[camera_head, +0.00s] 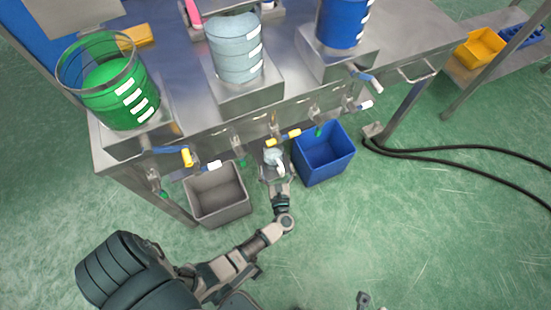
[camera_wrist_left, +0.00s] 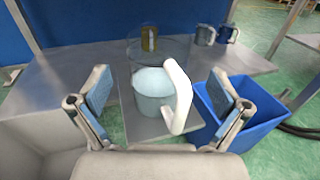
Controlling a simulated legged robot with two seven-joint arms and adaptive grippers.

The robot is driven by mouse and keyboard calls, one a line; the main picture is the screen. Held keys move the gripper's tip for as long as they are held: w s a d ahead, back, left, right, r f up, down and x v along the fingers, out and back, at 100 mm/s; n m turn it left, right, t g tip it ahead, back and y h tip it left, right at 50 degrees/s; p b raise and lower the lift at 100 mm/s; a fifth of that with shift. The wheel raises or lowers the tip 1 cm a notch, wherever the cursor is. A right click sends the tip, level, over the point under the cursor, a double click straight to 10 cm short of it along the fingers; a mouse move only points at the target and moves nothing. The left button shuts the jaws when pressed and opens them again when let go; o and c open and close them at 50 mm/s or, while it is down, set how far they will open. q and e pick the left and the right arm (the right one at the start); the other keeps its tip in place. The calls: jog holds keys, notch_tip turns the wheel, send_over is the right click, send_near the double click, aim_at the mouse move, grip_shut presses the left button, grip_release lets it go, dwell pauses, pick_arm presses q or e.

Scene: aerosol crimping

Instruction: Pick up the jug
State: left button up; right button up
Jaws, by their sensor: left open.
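The pale jug (camera_head: 272,157) with a white handle is below the front of the steel bench, between the grey and blue bins. In the left wrist view the jug (camera_wrist_left: 152,92) stands upright on a small metal plate (camera_wrist_left: 140,126), its handle turned towards me and to the right. My left gripper (camera_head: 274,177) is just in front of the jug. In the wrist view the open fingers of my left gripper (camera_wrist_left: 160,112) stand either side of the jug and handle, with gaps. A small grey part at the bottom edge of the head view appears to be my right gripper (camera_head: 363,299).
A grey bin (camera_head: 219,196) stands left of the jug and a blue bin (camera_head: 324,155) right. Taps with coloured handles hang above along the bench edge (camera_head: 225,128). Green (camera_head: 112,85), pale and blue tanks stand on the bench. Black hoses (camera_head: 455,153) lie on the floor at right.

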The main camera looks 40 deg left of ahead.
aim_at(275, 159)
pick_arm(q)
jog(key=x, duration=0.3)
jog(key=shift+w+a+r+b, duration=0.2)
jog(key=shift+r+b, duration=0.1)
jog(key=shift+r, duration=0.1)
jog(key=shift+w+a, duration=0.3)
jog(key=shift+a, duration=0.3)
jog(key=shift+d, duration=0.15)
jog(key=c, duration=1.6)
jog(key=shift+c, duration=0.3)
jog(key=shift+r, duration=0.15)
